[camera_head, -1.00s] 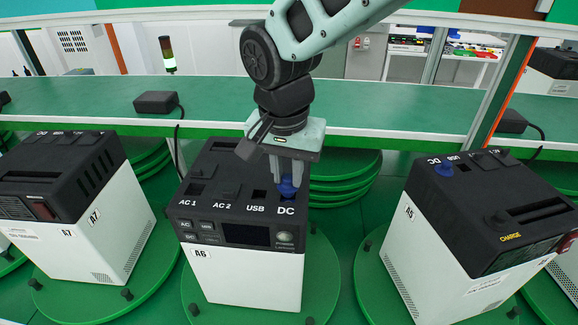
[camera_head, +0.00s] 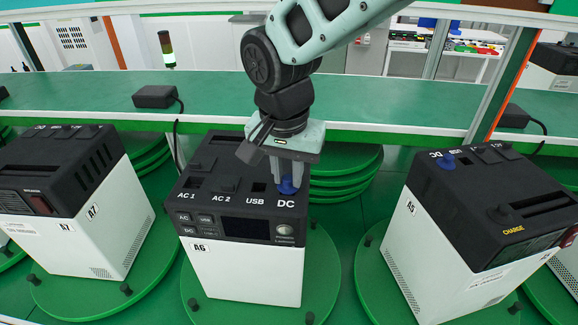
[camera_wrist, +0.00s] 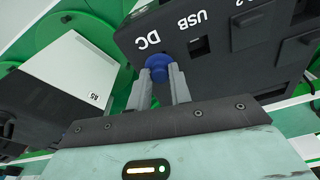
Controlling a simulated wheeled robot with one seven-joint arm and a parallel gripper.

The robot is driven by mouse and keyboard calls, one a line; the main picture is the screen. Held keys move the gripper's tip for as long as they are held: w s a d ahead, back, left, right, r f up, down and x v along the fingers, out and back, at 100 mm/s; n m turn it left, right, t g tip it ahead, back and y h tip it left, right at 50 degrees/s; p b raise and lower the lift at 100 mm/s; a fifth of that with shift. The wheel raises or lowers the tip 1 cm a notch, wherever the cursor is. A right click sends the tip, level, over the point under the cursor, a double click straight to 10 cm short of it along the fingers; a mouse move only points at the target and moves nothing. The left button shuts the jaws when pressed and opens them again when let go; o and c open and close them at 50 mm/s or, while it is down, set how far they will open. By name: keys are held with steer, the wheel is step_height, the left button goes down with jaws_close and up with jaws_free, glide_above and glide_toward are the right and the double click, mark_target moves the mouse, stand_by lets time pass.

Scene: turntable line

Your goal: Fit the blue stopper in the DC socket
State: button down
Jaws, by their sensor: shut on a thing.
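The blue stopper (camera_head: 288,186) is between the fingertips of my gripper (camera_head: 287,178), which is shut on it. It stands upright at the DC corner of the black top of power station A6 (camera_head: 245,275), just behind the "DC" label. In the wrist view the stopper (camera_wrist: 157,66) has a round blue head, with the grey fingers (camera_wrist: 160,75) against it beside the DC label. The DC socket itself is hidden under the stopper and fingers. I cannot tell how deep the stopper sits.
Station A6 stands on a green turntable (camera_head: 326,262). Its USB socket (camera_head: 258,188) is open beside the stopper. Station A5 (camera_head: 403,238), right, has a blue stopper (camera_head: 446,163) at DC. Station A7 (camera_head: 120,215) stands left. A black adapter (camera_head: 156,99) lies on the green shelf behind.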

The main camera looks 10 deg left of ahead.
steer(key=shift+f, duration=0.4)
steer(key=c, duration=1.2)
jaws_free()
steer(key=shift+r, duration=0.15)
step_height(320, 180, up, 17)
steer(key=s+b, duration=0.2)
steer(key=b, duration=0.2)
steer(key=s+d+f+n+b, duration=0.2)
steer(key=s+d+f+n, duration=0.1)
steer(key=s+d+f, duration=0.2)
steer(key=s+d+f+n+g+b, duration=0.1)
steer(key=s+d+f+n+b, duration=0.1)
steer(key=s+d+f, duration=0.3)
steer(key=s+d+f+n+b, duration=0.2)
steer(key=s+d+f+n, duration=0.2)
steer(key=d+f, duration=0.7)
steer(key=shift+s+f+y, duration=0.15)
steer(key=shift+s+f, duration=0.1)
steer(key=shift+f, duration=0.65)
steer(key=shift+s+f+y, duration=0.1)
steer(key=shift+s+f, duration=0.2)
steer(key=shift+f, duration=0.6)
steer(key=shift+s+f+y, duration=0.15)
steer(key=shift+s+f, duration=0.1)
steer(key=shift+f, duration=0.65)
